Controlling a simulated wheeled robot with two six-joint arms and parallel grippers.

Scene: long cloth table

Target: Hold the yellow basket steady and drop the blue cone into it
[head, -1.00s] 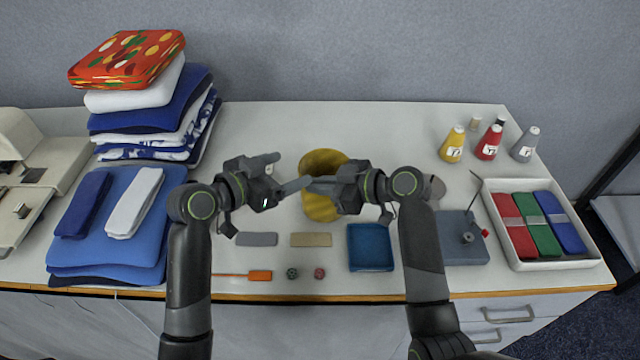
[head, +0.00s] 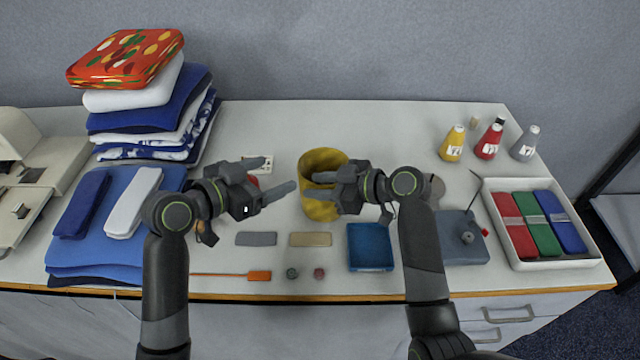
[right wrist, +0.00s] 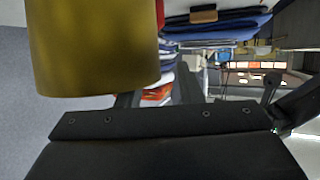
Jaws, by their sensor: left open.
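The yellow basket (head: 318,161) stands upright near the middle of the table; its wall (right wrist: 90,50) fills the upper left of the right wrist view. My right gripper (head: 322,184) is at the basket's right side, its fingers reaching across the near rim with a narrow gap between them. I cannot tell whether they pinch the wall. My left gripper (head: 278,176) is open and empty, left of the basket and apart from it. I cannot make out a blue cone in either view. The basket's lower inside is hidden by its rim and my right gripper.
Yellow, red and grey cone-shaped bottles (head: 489,143) stand back right. A blue tray (head: 352,265) lies in front of the basket, beside flat grey and tan blocks. A white tray (head: 489,212) is at right. Folded towels (head: 105,232) fill the left. The table behind the basket is clear.

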